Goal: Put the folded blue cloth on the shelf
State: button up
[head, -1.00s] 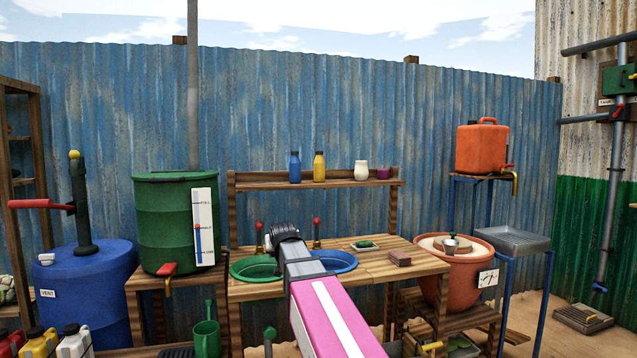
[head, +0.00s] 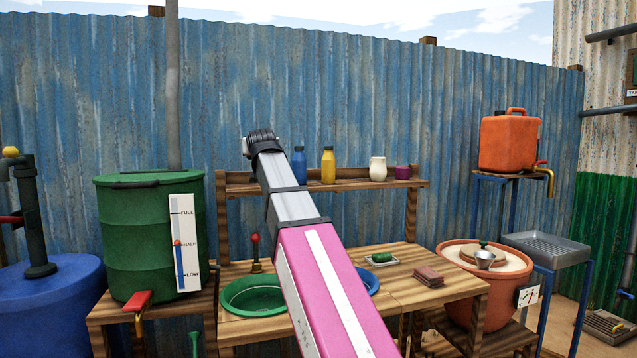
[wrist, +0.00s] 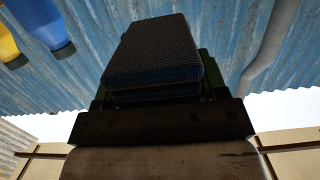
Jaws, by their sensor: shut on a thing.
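The folded blue cloth (wrist: 152,55) shows dark and layered in the wrist view, held in my gripper (wrist: 155,92). My gripper is shut on it, with bits of green finger showing beside and behind the cloth. In the head view my arm reaches up toward the left part of the wooden shelf (head: 350,186), and its end stands in front of the wall, above the shelf board in the picture. The cloth and the fingers are hidden behind my wrist there. I cannot tell the cloth's distance from the shelf.
A blue bottle (head: 299,166), a yellow bottle (head: 328,166), a white jar (head: 377,169) and a purple cup (head: 402,172) stand on the shelf. Its left part looks free of objects. Below, the worktable bears a green basin (head: 236,306), a soap dish and a brown folded cloth (head: 428,277).

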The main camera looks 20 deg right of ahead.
jog(key=w+d+f, duration=0.2)
jog(key=w, duration=0.1)
jog(key=w+d+f, duration=0.2)
jog(key=w, duration=0.1)
jog(key=w+d+f, duration=0.2)
jog(key=w, duration=0.1)
jog(key=shift+w+d+f, duration=0.15)
jog(key=shift+w+f, duration=0.15)
jog(key=shift+f, duration=2.15)
jog(key=shift+f, duration=0.1)
jog(key=o, duration=0.9)
jog(key=shift+o, duration=0.2)
jog(key=s+r, duration=0.2)
jog(key=s, duration=1)
